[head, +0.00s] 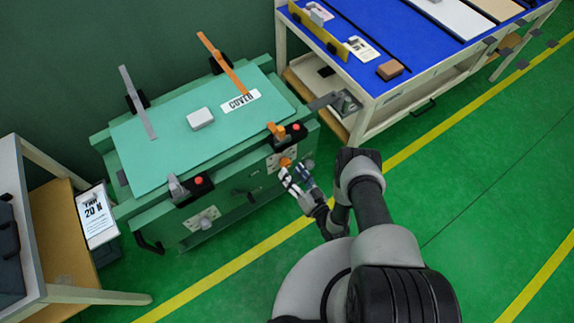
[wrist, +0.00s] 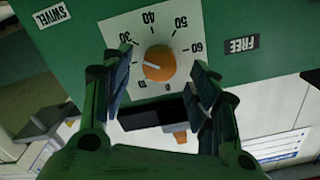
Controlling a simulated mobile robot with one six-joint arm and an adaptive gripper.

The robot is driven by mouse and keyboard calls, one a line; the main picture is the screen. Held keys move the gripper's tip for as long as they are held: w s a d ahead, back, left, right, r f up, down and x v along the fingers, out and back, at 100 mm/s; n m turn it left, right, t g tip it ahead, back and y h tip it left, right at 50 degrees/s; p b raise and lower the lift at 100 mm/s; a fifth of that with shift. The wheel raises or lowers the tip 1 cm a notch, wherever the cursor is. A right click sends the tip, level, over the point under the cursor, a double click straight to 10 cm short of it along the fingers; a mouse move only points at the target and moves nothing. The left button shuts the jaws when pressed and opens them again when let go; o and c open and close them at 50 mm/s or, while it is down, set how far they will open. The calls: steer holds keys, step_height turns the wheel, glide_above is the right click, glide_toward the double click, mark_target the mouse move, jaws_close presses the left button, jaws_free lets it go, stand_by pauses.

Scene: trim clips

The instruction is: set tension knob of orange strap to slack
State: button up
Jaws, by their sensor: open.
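The orange tension knob (wrist: 159,64) sits on a white dial plate (wrist: 150,35) marked up to 60, whose numbers appear upside down in the wrist view. A faint light mark on the knob seems to point left; its exact reading is unclear. My gripper (wrist: 158,80) is open, one finger on either side of the knob's lower area, apparently apart from it. In the head view, the knob (head: 285,162) is on the green case's front, with my gripper (head: 297,180) just in front. The orange strap (head: 222,64) stands up at the back; an orange clip (head: 278,130) is above the knob.
A grey strap (head: 138,102) and its dial plate (head: 204,219) are at left. A blue-topped table (head: 375,50) stands right. FREE (wrist: 239,45) and SWIVEL (wrist: 50,15) labels flank the dial.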

mark_target(288, 167)
steer(key=shift+b+x, duration=0.4)
steer(key=shift+x, duration=1.7)
steer(key=shift+c, duration=0.2)
steer(key=c, duration=1)
steer(key=shift+c, duration=0.2)
